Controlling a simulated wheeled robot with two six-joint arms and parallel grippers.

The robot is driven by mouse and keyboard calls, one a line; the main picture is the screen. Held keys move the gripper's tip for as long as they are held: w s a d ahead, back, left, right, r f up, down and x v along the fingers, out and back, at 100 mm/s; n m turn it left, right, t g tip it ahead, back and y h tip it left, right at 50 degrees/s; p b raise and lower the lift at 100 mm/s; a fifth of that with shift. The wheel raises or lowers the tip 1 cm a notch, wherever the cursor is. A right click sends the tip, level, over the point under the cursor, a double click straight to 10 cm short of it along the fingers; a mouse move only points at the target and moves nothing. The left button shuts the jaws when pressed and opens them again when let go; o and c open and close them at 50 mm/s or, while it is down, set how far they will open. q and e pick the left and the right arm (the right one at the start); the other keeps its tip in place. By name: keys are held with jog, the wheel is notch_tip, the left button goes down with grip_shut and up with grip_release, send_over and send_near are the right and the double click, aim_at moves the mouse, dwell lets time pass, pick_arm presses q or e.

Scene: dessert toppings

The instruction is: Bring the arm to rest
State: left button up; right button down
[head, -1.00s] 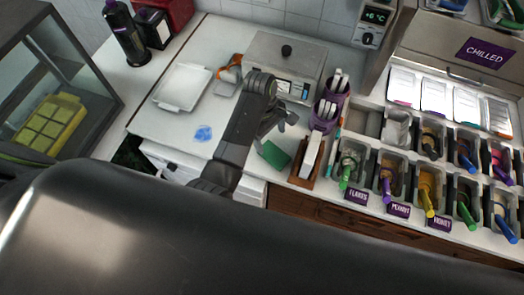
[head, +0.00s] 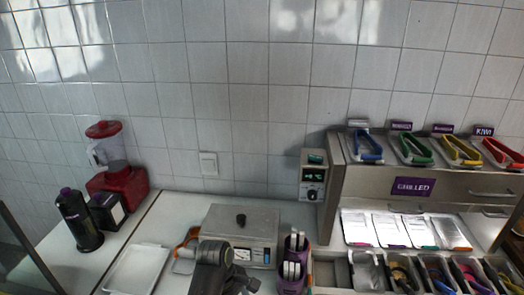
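One of my arms, seemingly the left, rises into the bottom of the head view left of centre. Its dark wrist stands in front of the steel box. Part of its gripper (head: 242,284) shows at the lower edge, cut off by the frame, so its fingers and anything between them are hidden. My other gripper is out of view.
A white tray (head: 137,268) lies left. The chilled topping unit (head: 436,187) stands right, a red blender (head: 118,182) at back left.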

pick_arm(q)
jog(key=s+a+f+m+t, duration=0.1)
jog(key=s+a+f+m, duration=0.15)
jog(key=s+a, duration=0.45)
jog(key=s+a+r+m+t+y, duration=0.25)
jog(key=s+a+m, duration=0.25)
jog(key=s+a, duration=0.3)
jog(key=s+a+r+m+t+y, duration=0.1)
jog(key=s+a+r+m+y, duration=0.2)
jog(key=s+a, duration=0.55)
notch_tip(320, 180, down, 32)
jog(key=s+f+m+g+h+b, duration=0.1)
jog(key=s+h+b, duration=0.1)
jog(key=b, duration=0.6)
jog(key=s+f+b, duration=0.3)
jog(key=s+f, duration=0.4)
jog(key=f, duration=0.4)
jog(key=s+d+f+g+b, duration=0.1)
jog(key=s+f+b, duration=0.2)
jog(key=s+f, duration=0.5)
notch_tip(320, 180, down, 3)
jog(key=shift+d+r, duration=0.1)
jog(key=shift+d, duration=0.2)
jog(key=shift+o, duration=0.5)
